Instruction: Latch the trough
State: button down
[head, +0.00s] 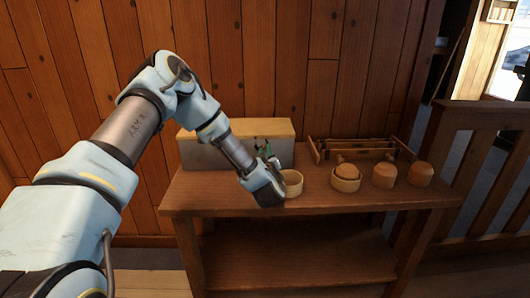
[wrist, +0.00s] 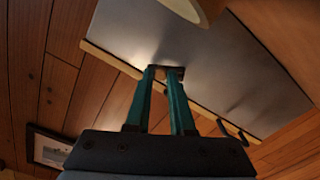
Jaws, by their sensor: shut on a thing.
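The trough (head: 205,153) is a long grey box with a pale wooden top, at the back left of the table. Its grey metal face also fills much of the wrist view (wrist: 230,75), with a pale wooden strip along one edge.
An empty pale wooden cup (head: 292,183) stands right beside my gripper. A cup with a rounded wooden piece in it (head: 345,180) and two rounded wooden pieces (head: 384,175) (head: 420,173) stand to the right. A low wooden frame (head: 358,147) lies behind them. The table's front edge (head: 330,205) is clear.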

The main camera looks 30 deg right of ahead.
jog(key=shift+n+b, duration=0.3)
jog(key=n+b, duration=0.2)
jog(key=n, duration=0.1)
jog(key=r+n+b, duration=0.1)
jog(key=n, duration=0.1)
jog(key=shift+w+a+r+b, duration=0.1)
jog(key=shift+w+a+b, duration=0.05)
jog(key=shift+a+b, duration=0.25)
jog(key=n+b, duration=0.1)
jog(key=n, duration=0.1)
jog(key=n+b, duration=0.1)
jog(key=n, duration=0.1)
jog(key=a+r+n+b, duration=0.1)
jog(key=n+b, duration=0.1)
jog(key=shift+w+r+n, duration=0.1)
jog(key=shift+w+n, duration=0.2)
jog(key=shift+n, duration=0.1)
jog(key=shift+a, duration=0.1)
jog(key=c, duration=0.8)
grip_release()
jog(key=shift+r, duration=0.1)
jog(key=shift+o, duration=0.2)
jog(key=b+v, duration=0.1)
jog(key=v, duration=0.9)
jog(key=shift+s, duration=0.35)
jog(key=shift+a, duration=0.15)
